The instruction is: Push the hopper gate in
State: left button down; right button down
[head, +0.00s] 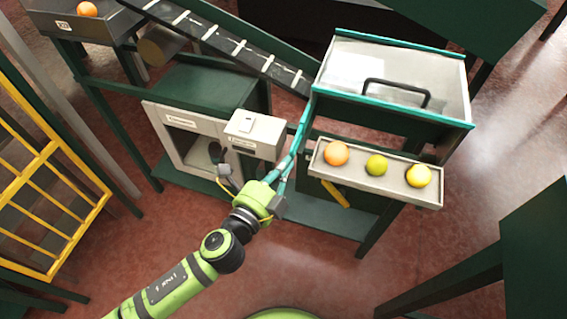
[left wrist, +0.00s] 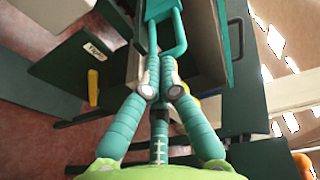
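The hopper (head: 395,75) is a pale box with a teal rim at the upper right of the head view. A teal U-shaped handle, which looks like the hopper gate's (left wrist: 181,25), shows at the top of the left wrist view. My left gripper (head: 300,135) reaches up to the hopper's left side. In the left wrist view its teal fingers (left wrist: 160,75) converge close together at the near end of the handle. I cannot tell whether they pinch it or only touch it. The gate's plate is mostly hidden. My right gripper is not in view.
A tray (head: 325,176) with an orange, a green and a yellow fruit juts out below the hopper. A dark conveyor (head: 240,47) slopes down behind my left gripper. A grey control box (head: 254,130) stands close to its left. A yellow rack (head: 45,190) is far left.

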aim_at(297, 135)
pick_arm(q)
jog(key=x, duration=0.3)
jog(key=a+x, duration=0.1)
jog(key=x, duration=0.2)
jog(key=w+x, duration=0.1)
jog(key=x, duration=0.2)
jog(key=shift+w+a+r, duration=0.15)
jog(key=shift+w+r, duration=0.05)
jog(key=shift+r, duration=0.05)
jog(key=shift+a+r, duration=0.1)
jog(key=shift+r, duration=0.1)
